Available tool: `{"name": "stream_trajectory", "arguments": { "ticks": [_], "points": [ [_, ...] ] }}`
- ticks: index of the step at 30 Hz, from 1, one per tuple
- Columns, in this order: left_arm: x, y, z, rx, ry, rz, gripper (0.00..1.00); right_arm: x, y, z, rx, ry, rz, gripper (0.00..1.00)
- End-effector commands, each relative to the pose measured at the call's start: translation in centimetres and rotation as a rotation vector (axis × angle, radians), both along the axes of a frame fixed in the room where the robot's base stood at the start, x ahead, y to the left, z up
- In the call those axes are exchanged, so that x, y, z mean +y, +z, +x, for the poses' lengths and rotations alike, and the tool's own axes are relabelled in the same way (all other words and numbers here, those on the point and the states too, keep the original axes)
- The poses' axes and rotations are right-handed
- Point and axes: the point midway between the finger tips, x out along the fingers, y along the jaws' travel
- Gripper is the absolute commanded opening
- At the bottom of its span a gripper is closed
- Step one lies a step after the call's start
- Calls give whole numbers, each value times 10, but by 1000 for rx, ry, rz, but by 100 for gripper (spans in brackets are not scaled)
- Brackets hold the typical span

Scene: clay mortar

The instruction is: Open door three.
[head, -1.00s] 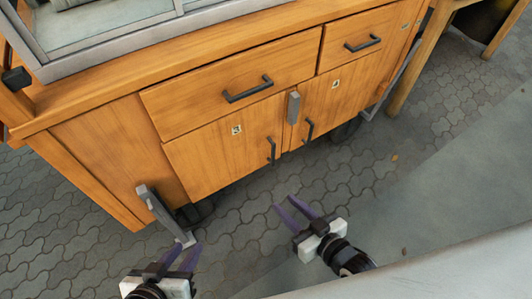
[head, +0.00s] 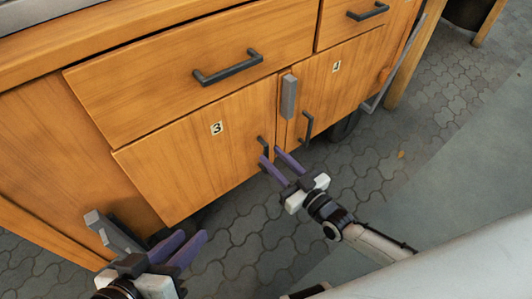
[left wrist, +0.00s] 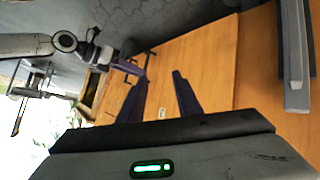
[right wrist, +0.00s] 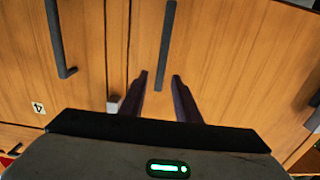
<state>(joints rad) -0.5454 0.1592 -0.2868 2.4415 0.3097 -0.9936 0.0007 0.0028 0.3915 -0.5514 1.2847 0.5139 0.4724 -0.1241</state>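Door three (head: 190,155) is the wooden cabinet door with a "3" label (head: 216,128); it looks closed. Its dark upright bar handle (head: 264,147) is near its right edge. My right gripper (head: 270,157) is open at this handle. In the right wrist view the handle (right wrist: 165,45) shows between the spread purple fingertips (right wrist: 163,76); I cannot tell whether they touch it. My left gripper (head: 191,238) is open and empty, low in front of the cabinet's left part. Its spread fingers (left wrist: 162,77) also show in the left wrist view.
Door four (head: 335,85), with its own dark handle (head: 306,127), is right of door three. A grey latch block (head: 289,96) sits between the doors. A drawer (head: 200,75) is above. A grey bracket (head: 112,232) sticks out close to my left gripper. Paved floor (head: 245,235) lies in front.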

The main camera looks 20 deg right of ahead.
Motion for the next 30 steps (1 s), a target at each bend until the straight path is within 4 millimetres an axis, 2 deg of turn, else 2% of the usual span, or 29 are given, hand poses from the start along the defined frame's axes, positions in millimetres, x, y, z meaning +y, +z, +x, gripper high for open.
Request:
{"name": "stream_trajectory", "arguments": {
  "ticks": [1,6,10,18,24,30],
  "points": [
    [-1,-1,0,-10,-1,-12,31,4,-2,9,-2,0,1,30],
    [-6,8,0,-32,-2,-46,31,11,-2,29,-1,0,-1,30],
    [-7,11,1,-39,-2,-56,31,13,-1,36,0,0,0,30],
    [-7,12,1,-40,-3,-59,31,14,0,37,1,0,0,30],
    [-7,12,1,-40,-3,-59,31,14,0,37,1,0,0,0],
    [-7,13,1,-41,-3,-59,31,14,0,37,1,0,0,0]
  ]
}}
